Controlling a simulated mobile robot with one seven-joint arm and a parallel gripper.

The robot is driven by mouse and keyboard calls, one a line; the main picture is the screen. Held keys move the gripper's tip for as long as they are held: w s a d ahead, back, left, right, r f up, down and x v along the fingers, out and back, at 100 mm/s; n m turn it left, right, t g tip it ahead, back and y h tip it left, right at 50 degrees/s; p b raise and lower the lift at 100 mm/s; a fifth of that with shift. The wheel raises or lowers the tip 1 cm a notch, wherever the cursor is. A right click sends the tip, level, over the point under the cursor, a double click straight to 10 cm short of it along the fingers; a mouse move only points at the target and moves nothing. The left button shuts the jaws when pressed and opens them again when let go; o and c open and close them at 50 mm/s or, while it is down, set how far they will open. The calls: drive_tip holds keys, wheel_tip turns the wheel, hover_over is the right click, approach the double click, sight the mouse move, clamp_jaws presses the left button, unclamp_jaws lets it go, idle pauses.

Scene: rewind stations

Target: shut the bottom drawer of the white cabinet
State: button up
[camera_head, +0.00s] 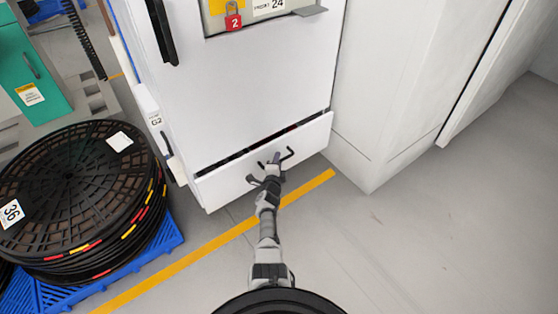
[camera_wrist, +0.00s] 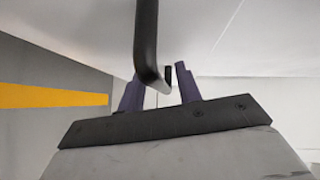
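The white cabinet (camera_head: 250,85) stands at the upper middle of the head view. Its bottom drawer (camera_head: 222,186) is pulled out a little, with a narrow dark gap along its top edge. The drawer has a black bar handle (camera_head: 289,154), which also shows large in the wrist view (camera_wrist: 147,40). My gripper (camera_head: 266,174) is at the drawer front, by the handle. In the wrist view my gripper (camera_wrist: 158,84) has its two fingers apart, with the handle's bend in front of the gap between them. Whether a finger touches the handle or drawer I cannot tell.
A stack of black reels (camera_head: 75,195) sits on a blue pallet (camera_head: 165,235) at the left. A yellow floor line (camera_head: 190,260) runs before the cabinet. A white wall block (camera_head: 385,100) stands close on the right. The grey floor at lower right is clear.

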sight(272, 154)
clamp_jaws()
idle(0.3)
drive_tip(key=w+a+b, duration=0.2)
drive_tip(key=w, duration=0.1)
drive_tip(key=shift+b, duration=0.4)
drive_tip(key=shift+w+a+r, duration=0.15)
